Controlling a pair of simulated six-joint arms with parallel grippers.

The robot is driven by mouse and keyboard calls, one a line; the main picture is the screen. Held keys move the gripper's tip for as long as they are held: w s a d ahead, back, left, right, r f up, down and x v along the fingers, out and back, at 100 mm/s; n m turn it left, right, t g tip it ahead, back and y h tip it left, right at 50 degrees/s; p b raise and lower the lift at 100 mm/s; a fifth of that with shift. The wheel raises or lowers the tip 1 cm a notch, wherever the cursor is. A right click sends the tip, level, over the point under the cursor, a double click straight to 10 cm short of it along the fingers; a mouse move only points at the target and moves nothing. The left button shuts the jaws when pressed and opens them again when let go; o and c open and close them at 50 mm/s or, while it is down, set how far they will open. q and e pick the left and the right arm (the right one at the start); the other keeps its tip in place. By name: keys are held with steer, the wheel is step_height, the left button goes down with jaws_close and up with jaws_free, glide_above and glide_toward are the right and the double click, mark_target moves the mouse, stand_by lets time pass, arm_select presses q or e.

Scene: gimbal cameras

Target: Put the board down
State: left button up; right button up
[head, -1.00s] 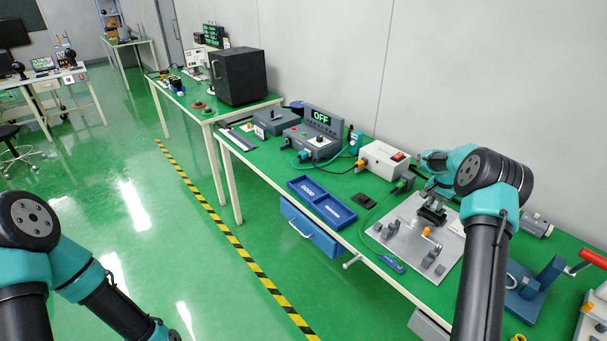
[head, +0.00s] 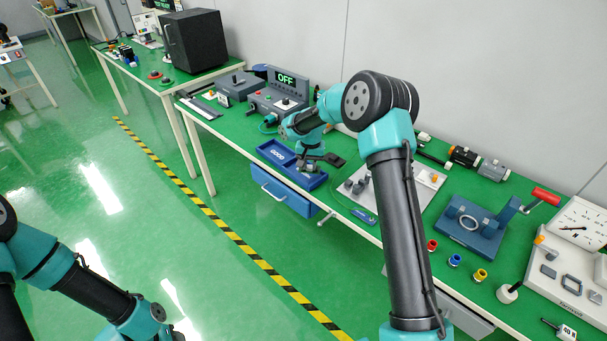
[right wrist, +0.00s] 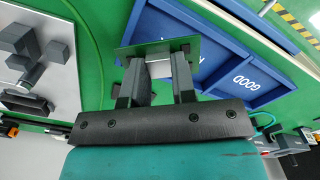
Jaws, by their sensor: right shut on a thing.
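My right gripper (right wrist: 158,82) is shut on a green board (right wrist: 192,47) in the right wrist view. The board looks flat, with dark parts at its edges, and overlaps the view of the blue tray (right wrist: 148,28) and the green tabletop. In the head view my right gripper (head: 308,166) is over the right-hand compartment of the blue tray (head: 262,153). The left-hand compartment is marked GOOD; the other label is mostly hidden by a finger. The board cannot be made out clearly in the head view, nor its height above the tray. My left gripper is out of view.
A grey plate with dark clamps (head: 360,187) lies right of the tray, with a blue pen-like tool (head: 364,216) at its front. A control box reading OFF (head: 283,91) stands behind. A dark flat item (head: 333,159) lies by the tray. Farther right is a blue lever fixture (head: 470,225).

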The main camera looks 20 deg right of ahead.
mark_target(290, 162)
steer(key=s+a, duration=0.3)
steer(key=a, duration=0.7)
steer(key=s+d+m, duration=0.3)
steer(key=s+m, duration=0.4)
steer(key=shift+m, duration=0.4)
steer(key=shift+f, duration=0.1)
steer(key=w+d, duration=0.2)
steer(key=w, duration=0.2)
steer(key=w+d+f, duration=0.1)
steer(key=w+d, duration=0.1)
steer(key=w, duration=0.3)
steer(key=w+d, duration=0.2)
steer(key=w, duration=0.3)
steer(key=shift+d+f, duration=0.15)
steer(key=shift+f, duration=0.05)
steer(key=shift+w, duration=0.1)
steer(key=shift+w+d, duration=0.1)
steer(key=shift+w, duration=0.05)
steer(key=shift+f, duration=1.8)
steer(key=shift+f, duration=0.1)
